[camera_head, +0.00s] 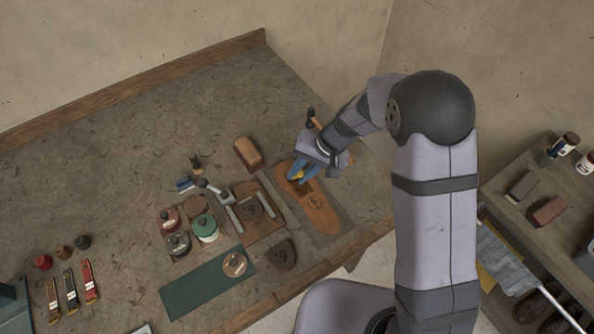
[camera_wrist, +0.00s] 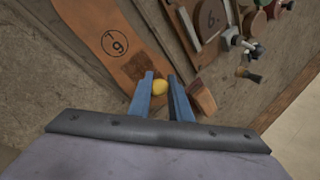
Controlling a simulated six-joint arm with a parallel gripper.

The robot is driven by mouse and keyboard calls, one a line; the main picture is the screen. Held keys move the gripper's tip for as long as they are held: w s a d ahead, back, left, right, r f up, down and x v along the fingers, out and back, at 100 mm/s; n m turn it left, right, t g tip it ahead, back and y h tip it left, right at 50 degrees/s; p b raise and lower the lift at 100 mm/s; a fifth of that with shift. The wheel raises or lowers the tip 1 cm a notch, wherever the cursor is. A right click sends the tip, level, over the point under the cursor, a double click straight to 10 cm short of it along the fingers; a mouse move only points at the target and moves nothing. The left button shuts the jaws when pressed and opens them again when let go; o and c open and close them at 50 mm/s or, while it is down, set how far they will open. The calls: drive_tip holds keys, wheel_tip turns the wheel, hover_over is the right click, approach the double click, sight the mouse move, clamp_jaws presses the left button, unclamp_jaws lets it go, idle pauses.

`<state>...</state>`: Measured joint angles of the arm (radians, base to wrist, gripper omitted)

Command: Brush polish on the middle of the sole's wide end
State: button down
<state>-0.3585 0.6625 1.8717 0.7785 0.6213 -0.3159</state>
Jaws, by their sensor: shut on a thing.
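The tan-brown sole (camera_head: 319,217) lies flat on a board at the table's right. It carries a circled number, also seen in the wrist view (camera_wrist: 91,22). A darker brown patch (camera_wrist: 126,66) crosses the sole near its end by my gripper; I cannot tell if it is polish. My gripper (camera_head: 297,178), with blue fingers, is over that end of the sole. In the wrist view my gripper (camera_wrist: 160,82) is shut on a small rounded yellow thing (camera_wrist: 159,87), close to the dark patch. Its working end is hidden, and I cannot tell whether it touches the sole.
A reddish-brown block (camera_head: 248,153) stands left of the sole. A wooden tray (camera_head: 262,232) is beside the sole, and several round tins (camera_head: 205,229) are further left. A green mat (camera_head: 195,293) lies toward the front. The table's back left is clear.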

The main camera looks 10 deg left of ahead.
drive_tip(key=shift+s+d+f+b, duration=0.1)
drive_tip(key=shift+s+d+b, duration=1.15)
drive_tip(key=shift+s+d, duration=0.95)
drive_tip(key=shift+s+d+f+b, duration=0.1)
drive_tip(key=shift+s+d+b, duration=0.2)
drive_tip(key=shift+s+d, duration=0.2)
wheel_tip(320, 180, up, 4)
drive_tip(key=shift+s+d+f+p, duration=0.1)
drive_tip(key=shift+f+p, duration=0.1)
drive_tip(key=shift+p, duration=0.9)
wheel_tip(320, 180, up, 5)
drive_tip(key=p, duration=0.4)
